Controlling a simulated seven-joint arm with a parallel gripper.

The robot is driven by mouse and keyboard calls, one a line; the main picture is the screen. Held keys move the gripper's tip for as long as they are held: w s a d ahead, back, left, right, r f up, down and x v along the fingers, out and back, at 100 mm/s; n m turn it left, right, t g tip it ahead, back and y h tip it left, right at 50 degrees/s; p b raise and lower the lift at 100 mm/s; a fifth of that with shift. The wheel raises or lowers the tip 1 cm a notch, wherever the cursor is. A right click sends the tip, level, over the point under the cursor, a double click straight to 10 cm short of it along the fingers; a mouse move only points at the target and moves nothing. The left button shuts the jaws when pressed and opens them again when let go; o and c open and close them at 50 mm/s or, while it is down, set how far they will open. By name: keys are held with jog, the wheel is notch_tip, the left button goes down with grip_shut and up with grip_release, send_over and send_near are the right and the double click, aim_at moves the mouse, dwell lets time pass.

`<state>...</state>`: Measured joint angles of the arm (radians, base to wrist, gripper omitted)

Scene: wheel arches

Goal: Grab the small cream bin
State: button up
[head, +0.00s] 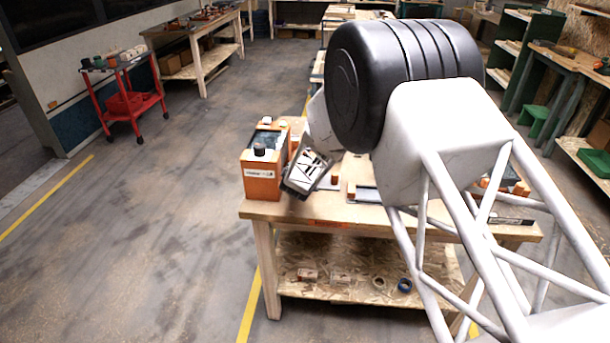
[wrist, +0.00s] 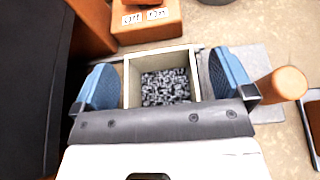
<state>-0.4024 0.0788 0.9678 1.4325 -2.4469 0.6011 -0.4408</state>
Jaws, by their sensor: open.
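The small cream bin (wrist: 160,56) is in the wrist view, straight in front of my gripper. It is open-topped, with pale cream walls, and holds many small grey pieces (wrist: 165,88). My gripper (wrist: 164,80) is open, with one blue finger pad to the left of the bin and the other to the right. A narrow gap shows by the left pad; I cannot tell whether the right pad touches. The gripper's front edge hides the bin's near side. In the head view, my gripper (head: 302,180) is tilted low over the workbench's left part, and I cannot make out the bin there.
An orange box (head: 262,176) stands at the left end of the wooden workbench (head: 310,212); an orange block (wrist: 146,20) shows beyond the bin. A wooden cylinder (wrist: 289,82) stands close to the right finger. A dark surface (wrist: 30,70) fills the wrist view's left side.

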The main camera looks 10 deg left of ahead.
jog(key=shift+w+f, duration=0.25)
jog(key=shift+w, duration=0.35)
jog(key=c, duration=1.1)
jog(key=shift+r, duration=0.15)
jog(key=shift+r, duration=1.35)
jog(key=shift+s+r, duration=0.15)
jog(key=shift+r, duration=0.2)
jog(key=s+d, duration=0.1)
jog(key=s, duration=0.4)
jog(key=s+d+r, duration=0.1)
jog(key=s+d, duration=0.1)
jog(key=s, duration=0.3)
jog(key=s+d, duration=0.2)
jog(key=s, duration=0.3)
jog(key=shift+r, duration=0.2)
